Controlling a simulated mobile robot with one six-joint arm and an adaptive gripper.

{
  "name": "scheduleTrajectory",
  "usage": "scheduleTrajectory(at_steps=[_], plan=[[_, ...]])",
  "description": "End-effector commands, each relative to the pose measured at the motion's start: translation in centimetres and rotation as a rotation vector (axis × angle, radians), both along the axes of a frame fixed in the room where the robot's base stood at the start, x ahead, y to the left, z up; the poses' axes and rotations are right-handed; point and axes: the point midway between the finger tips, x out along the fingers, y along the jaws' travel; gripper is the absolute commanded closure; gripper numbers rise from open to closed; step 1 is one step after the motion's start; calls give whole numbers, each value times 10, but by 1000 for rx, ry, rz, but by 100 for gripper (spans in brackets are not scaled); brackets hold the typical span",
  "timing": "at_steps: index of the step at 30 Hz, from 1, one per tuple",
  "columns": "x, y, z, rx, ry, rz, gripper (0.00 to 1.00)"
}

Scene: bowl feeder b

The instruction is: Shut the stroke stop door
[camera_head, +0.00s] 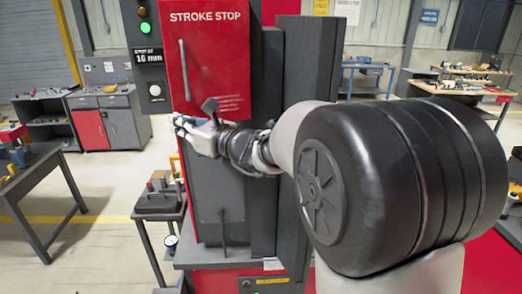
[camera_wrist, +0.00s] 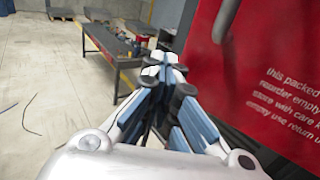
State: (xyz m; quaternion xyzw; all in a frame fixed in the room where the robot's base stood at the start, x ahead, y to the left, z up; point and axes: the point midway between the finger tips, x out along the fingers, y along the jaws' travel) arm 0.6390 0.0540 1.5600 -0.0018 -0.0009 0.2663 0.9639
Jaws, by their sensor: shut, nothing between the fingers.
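The stroke stop door (camera_head: 212,62) is a red panel with white lettering, upright on the front of the machine. It has a long vertical handle (camera_head: 184,70) near its left edge. I cannot tell how far it stands open. My gripper (camera_head: 181,121) is shut and empty, just below the door's lower left corner in the head view. In the wrist view, my fingertips (camera_wrist: 166,68) are together, left of a red panel (camera_wrist: 275,75) with small white text, apparently the door. A blurred grey bar (camera_wrist: 226,18), likely the handle, crosses it. Contact with the door cannot be told.
A control panel (camera_head: 147,62) with a green light and display stands left of the door. A small stand (camera_head: 160,203) with items is below left, and a workbench (camera_head: 35,175) is farther left. The wrist view shows a dark table (camera_wrist: 112,42) and open floor.

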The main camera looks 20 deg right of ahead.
Motion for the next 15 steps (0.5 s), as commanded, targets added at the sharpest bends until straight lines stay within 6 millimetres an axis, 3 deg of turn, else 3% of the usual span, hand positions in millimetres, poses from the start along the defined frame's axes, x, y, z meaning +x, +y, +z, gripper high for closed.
scheduleTrajectory(at_steps=[6, 15], plan=[[36, 4, -3, 1, 0, -20, 100], [69, -2, -2, 0, 0, -125, 100]])
